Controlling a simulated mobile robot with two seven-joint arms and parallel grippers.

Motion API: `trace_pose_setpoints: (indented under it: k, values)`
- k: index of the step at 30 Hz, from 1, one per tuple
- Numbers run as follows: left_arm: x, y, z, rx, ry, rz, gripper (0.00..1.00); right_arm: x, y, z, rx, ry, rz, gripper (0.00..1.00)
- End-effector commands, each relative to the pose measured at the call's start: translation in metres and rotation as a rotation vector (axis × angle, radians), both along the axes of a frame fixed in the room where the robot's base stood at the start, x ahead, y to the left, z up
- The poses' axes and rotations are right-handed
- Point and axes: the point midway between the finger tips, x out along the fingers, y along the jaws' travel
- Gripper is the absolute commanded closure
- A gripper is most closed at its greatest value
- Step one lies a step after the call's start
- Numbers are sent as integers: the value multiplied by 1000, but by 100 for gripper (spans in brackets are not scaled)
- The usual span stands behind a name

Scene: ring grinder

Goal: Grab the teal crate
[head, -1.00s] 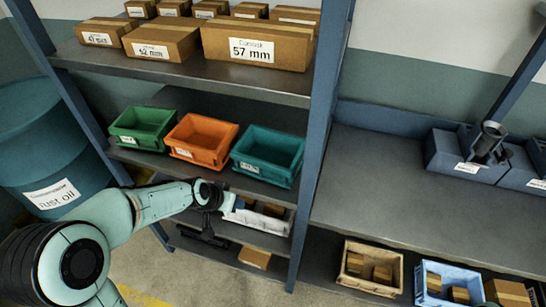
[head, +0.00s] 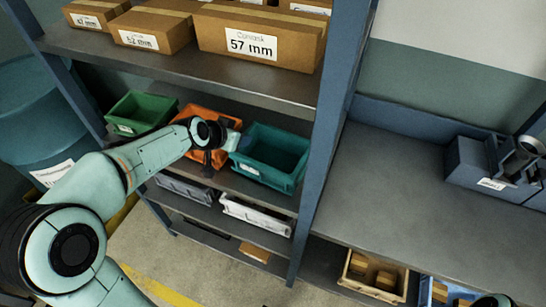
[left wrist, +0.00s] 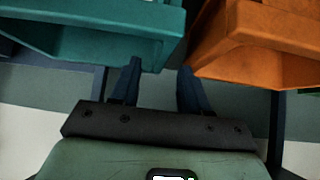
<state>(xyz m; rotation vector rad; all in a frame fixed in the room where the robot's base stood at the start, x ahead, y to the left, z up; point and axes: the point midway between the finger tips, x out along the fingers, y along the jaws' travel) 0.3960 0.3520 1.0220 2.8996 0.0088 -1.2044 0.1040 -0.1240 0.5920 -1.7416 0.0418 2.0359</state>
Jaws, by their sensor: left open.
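The teal crate (head: 268,160) sits upright on the middle shelf, at the right end of a row of crates, and looks empty. My left gripper (head: 234,144) is at the crate's left side, in front of the gap by the orange crate. In the left wrist view the gripper (left wrist: 158,75) is open, with two dark fingers apart. There the teal crate (left wrist: 95,40) is at upper left and the orange crate (left wrist: 255,45) at upper right. Nothing is seen between the fingers. My right gripper is not in view.
The orange crate (head: 200,121) is partly hidden by my left arm, with a green crate (head: 140,112) further left. The shelf with boxes (head: 262,45) is above. A blue shelf post (head: 338,110) stands right of the teal crate. A white crate (head: 257,216) is below.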

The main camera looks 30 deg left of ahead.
Motion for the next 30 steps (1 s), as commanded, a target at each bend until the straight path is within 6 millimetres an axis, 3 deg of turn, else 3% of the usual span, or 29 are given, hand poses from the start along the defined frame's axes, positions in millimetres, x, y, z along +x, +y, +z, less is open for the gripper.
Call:
trace_pose_setpoints:
  k: [12,21,25,30]
  values:
    - [35,3,-35,-1,0,2,54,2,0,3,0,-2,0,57]
    - [38,3,-38,0,-1,1,54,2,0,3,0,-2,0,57]
    - [38,3,-38,0,-1,1,97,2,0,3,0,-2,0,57]
    - [39,3,-37,-1,-3,2,100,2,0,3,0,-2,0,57]
